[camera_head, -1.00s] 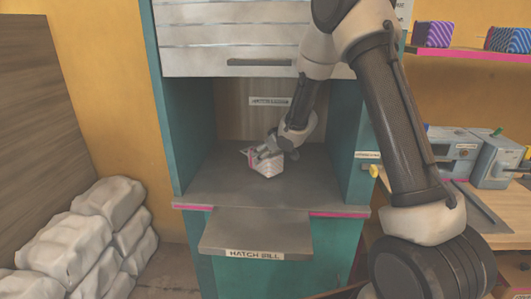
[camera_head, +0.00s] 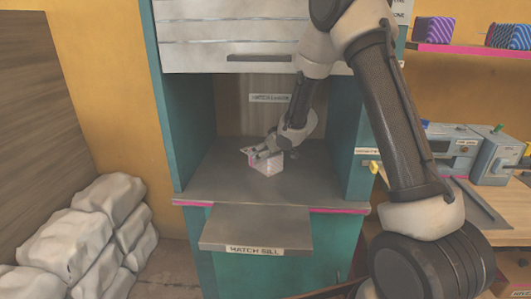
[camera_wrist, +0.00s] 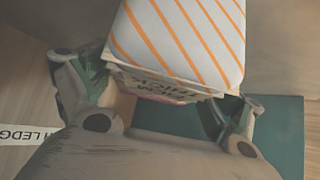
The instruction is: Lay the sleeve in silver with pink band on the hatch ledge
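The sleeve (camera_head: 267,166), a small pale patterned block with pink at its left edge, is inside the hatch opening. In the wrist view the sleeve (camera_wrist: 185,40) shows a white face with orange diagonal stripes, with layered printed edges and a bit of pink below. My gripper (camera_head: 262,153) reaches in from the upper right. In the wrist view its fingers (camera_wrist: 160,95) sit on both sides of the sleeve and appear shut on it. The sleeve is over the grey hatch ledge (camera_head: 310,190); I cannot tell whether its underside touches.
A raised slatted shutter (camera_head: 220,35) hangs above the opening, with teal side walls around it. The hatch sill (camera_head: 255,230) juts out in front, clear. White sacks (camera_head: 90,235) are stacked at left. A workbench with grey machines (camera_head: 490,155) stands at right.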

